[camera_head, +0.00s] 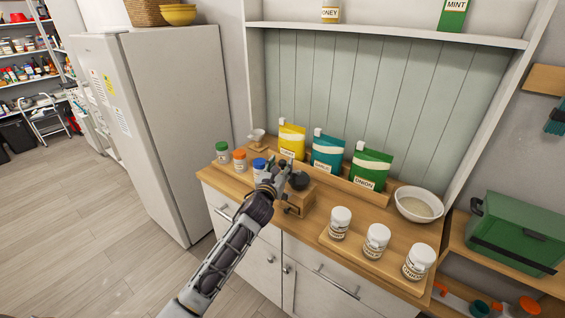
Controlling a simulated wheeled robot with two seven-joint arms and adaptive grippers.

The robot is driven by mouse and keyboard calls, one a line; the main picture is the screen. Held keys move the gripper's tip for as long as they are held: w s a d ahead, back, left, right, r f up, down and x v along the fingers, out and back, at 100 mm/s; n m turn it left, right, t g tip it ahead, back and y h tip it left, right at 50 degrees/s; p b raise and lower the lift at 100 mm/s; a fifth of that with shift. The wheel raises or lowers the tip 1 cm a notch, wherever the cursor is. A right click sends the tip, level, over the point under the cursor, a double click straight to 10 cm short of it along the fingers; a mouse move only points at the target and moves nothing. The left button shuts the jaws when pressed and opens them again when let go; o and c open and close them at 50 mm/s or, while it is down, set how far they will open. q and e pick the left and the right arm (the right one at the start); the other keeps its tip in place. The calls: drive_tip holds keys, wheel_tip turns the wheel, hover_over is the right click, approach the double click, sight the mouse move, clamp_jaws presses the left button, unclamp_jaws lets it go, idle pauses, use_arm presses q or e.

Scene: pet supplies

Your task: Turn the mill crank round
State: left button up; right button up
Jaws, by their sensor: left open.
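The mill (301,200) is a small wooden box with a dark round top, standing near the front edge of the wooden counter. My left gripper (277,170) is at the upper left of the mill, overlapping its edge in the picture. It is open. The crank is not clearly visible; the gripper may cover it. I cannot tell whether the fingers touch it. My right gripper is not in view.
Jars with green, orange and blue lids (240,160) stand left of the mill on the counter (393,254). Several pouches (327,154) stand behind it. White-lidded jars (376,241) sit on a board to the right, with a white bowl (419,204) behind them.

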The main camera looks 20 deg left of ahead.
use_arm(q)
drive_tip(key=shift+w, duration=1.2)
drive_tip(key=shift+c, duration=0.5)
clamp_jaws()
